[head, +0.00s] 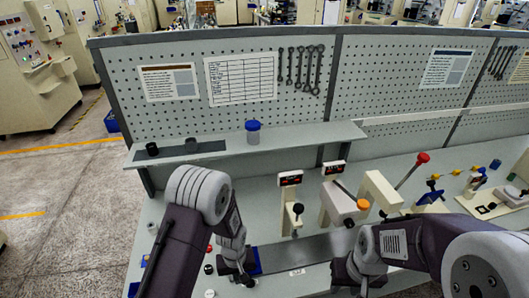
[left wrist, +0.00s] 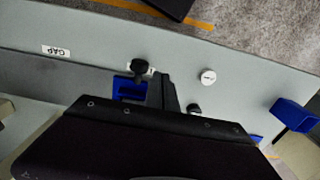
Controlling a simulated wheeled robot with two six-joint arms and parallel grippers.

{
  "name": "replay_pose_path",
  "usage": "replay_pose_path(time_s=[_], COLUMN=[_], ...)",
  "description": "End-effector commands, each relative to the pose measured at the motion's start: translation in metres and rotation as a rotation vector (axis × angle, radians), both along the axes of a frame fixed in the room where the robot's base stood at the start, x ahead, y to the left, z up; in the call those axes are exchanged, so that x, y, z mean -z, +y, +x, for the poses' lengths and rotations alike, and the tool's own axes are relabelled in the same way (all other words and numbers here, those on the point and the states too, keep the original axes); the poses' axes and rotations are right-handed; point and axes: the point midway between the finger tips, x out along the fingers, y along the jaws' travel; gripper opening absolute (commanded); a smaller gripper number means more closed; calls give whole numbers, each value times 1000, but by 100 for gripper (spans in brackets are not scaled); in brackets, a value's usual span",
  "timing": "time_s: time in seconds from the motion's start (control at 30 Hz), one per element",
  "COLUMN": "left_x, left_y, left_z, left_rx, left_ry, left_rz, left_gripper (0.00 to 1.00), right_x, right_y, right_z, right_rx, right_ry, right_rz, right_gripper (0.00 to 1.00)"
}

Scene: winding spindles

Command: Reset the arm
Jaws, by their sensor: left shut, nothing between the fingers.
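My left arm comes in from the left in the head view, and its gripper (head: 245,276) is low over the bench, beside a small blue fixture (head: 256,262). In the left wrist view the dark fingers (left wrist: 167,93) are together with nothing between them. They are next to a blue fixture (left wrist: 128,88) and a black knob (left wrist: 139,70); I cannot tell whether they touch. My right arm comes in from the right, bent low over the bench front. Its gripper (head: 358,284) is near the bottom edge, and its fingers are too unclear to read.
Two spindle stations with red displays (head: 290,179) (head: 334,168) stand mid-bench. A lever with a red knob (head: 422,158) rises at right. A shelf (head: 300,139) carries a blue-lidded jar (head: 253,131). A white cap (left wrist: 208,76) lies on the bench near my left gripper.

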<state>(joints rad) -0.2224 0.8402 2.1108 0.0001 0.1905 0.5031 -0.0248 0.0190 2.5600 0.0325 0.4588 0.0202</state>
Motion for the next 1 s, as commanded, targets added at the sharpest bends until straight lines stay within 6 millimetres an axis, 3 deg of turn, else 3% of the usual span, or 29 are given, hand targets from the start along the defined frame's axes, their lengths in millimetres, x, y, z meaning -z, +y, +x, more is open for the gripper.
replay_pose_path(time_s=[0.07, 0.13, 0.2, 0.27, 0.37, 0.43, 0.6, 0.67, 1.0], left_x=[4, -7, -28, -50, -79, -91, -94, -89, -89], left_y=[3, 6, 15, 27, 45, 55, 61, 61, 61], left_z=[5, 26, 44, 46, 26, 2, -66, -80, -82], left_rx=[-13, -35, -70, -96, -81, -39, 141, 194, 259], left_ry=[-14, -81, -164, -221, -272, -274, -163, -119, -104], left_rz=[-3, -17, -32, -38, -33, -23, -4, -5, -3], left_gripper=[0, 0, 0, 0, 0, 0, 0, 0, 0], right_x=[9, 21, 37, 51, 70, 78, 77, 77, 77], right_y=[0, 0, 0, 0, 0, 0, 0, 0, 0], right_z=[0, 0, 0, 0, 0, 0, 0, 0, 0], right_rx=[0, 0, 0, 0, 0, 0, 0, 0, 0], right_ry=[0, 0, 0, 0, 1, 0, 0, 0, 0], right_rz=[0, 0, 0, 0, 0, 0, 0, 0, 0], right_gripper=[36, 36, 36, 36, 36, 36, 36, 36, 36])
